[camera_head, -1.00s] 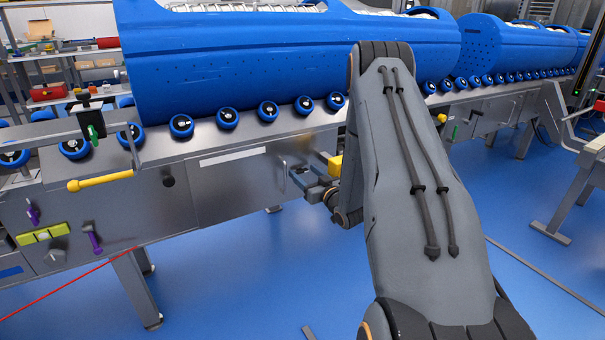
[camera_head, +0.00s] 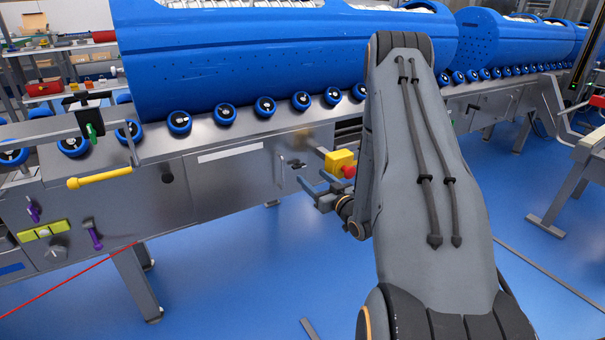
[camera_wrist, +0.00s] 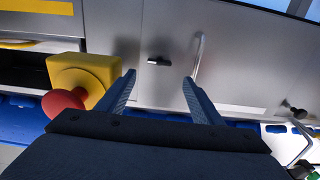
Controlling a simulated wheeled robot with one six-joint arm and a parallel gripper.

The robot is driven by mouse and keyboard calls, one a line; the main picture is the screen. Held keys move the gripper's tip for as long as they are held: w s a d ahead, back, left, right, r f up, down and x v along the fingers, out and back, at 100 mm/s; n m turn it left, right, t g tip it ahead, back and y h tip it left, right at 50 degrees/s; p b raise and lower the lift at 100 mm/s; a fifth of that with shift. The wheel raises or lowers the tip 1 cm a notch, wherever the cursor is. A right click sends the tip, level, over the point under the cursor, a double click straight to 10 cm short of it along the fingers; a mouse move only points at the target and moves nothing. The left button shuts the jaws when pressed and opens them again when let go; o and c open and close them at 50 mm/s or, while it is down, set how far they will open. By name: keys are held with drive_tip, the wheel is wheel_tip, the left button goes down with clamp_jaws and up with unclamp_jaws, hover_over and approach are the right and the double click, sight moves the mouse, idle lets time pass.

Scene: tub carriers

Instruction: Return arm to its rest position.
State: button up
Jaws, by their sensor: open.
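My gripper (camera_head: 313,191) is open and empty in front of the steel side of the conveyor, with its fingers toward the panel. In the wrist view its two fingers (camera_wrist: 158,92) stand apart with nothing between them. My grey arm (camera_head: 430,170) reaches across the head view and is bent, its forearm partly hidden behind the upper link. A yellow box with a red button (camera_head: 340,162) is just right of the gripper in the head view. In the wrist view the yellow box (camera_wrist: 88,75) is left of the fingers.
The conveyor (camera_head: 215,190) carries blue tubs (camera_head: 280,62) on blue rollers (camera_head: 265,107). A yellow handle (camera_head: 99,178) sticks out at the left. A thin handle (camera_wrist: 198,55) is on the panel beyond the fingers. Blue floor (camera_head: 250,270) is free below and in front.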

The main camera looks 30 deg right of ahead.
drive_tip(key=w+a+r+n+g, duration=0.1)
drive_tip(key=a+r+g, duration=0.3)
drive_tip(key=a, duration=0.4)
drive_tip(key=a+r+n+g, duration=0.1)
drive_tip(key=a+r+g, duration=0.25)
drive_tip(key=a, duration=0.35)
drive_tip(key=s+a+r+g, duration=0.2)
drive_tip(key=s+a+r, duration=0.1)
drive_tip(key=s+a, duration=0.4)
drive_tip(key=s+a+r+g, duration=0.2)
drive_tip(key=s+a+g, duration=0.1)
drive_tip(key=s+a, duration=0.35)
drive_tip(key=s+a+r+g, duration=0.2)
drive_tip(key=s, duration=0.6)
drive_tip(key=s+a+r+n+g, duration=0.1)
drive_tip(key=s+a+r+g, duration=0.1)
drive_tip(key=s, duration=0.7)
drive_tip(key=s+a+r+g, duration=0.2)
drive_tip(key=s, duration=0.6)
drive_tip(key=d+r+m+p, duration=0.3)
drive_tip(key=d+r+p, duration=0.7)
drive_tip(key=p, duration=1.1)
drive_tip(key=shift+w+r+h, duration=0.25)
drive_tip(key=shift+r+h, duration=0.05)
drive_tip(key=shift+r, duration=0.5)
drive_tip(key=shift+t, duration=0.25)
